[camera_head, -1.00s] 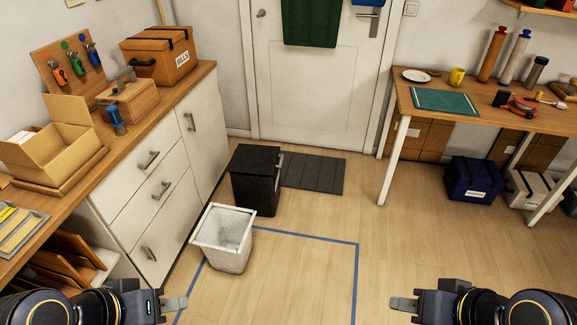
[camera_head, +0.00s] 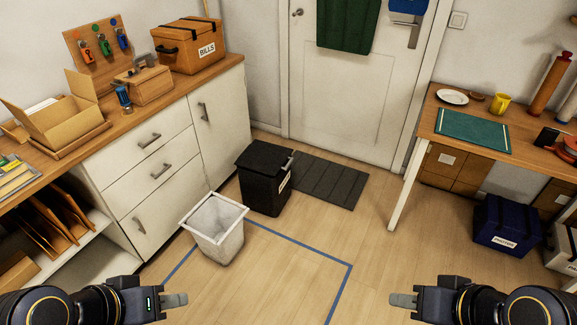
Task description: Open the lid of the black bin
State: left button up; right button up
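The black bin (camera_head: 266,190) stands on the floor beside the white cabinet, with a pale label on its right side. Its black lid (camera_head: 266,158) is down on top. My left gripper (camera_head: 186,300) is at the bottom left of the head view, in front of the bins and apart from them. My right gripper (camera_head: 391,300) is at the bottom right, also apart from the bin. Both are seen side-on with no object at their tips, and I cannot tell whether their fingers are open or shut.
An open white bin (camera_head: 220,249) stands just in front of the black bin. A white drawer cabinet (camera_head: 165,165) lies to the left, a dark mat (camera_head: 325,182) behind right. A wooden table (camera_head: 425,126) stands at right.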

aim_at(261, 156)
jog(key=l+u, duration=0.1)
jog(key=l, duration=0.15)
jog(key=i+l, duration=0.2)
jog(key=i, duration=0.3)
jog(key=i+l+u, duration=0.1)
jog(key=i, duration=0.4)
jog(key=i+l, duration=0.25)
jog(key=i, duration=0.25)
jog(key=i+l, duration=0.25)
jog(key=i, duration=0.25)
jog(key=i+l+u, duration=0.1)
jog(key=i, duration=0.4)
jog(key=i+l, duration=0.35)
jog(key=i, duration=0.15)
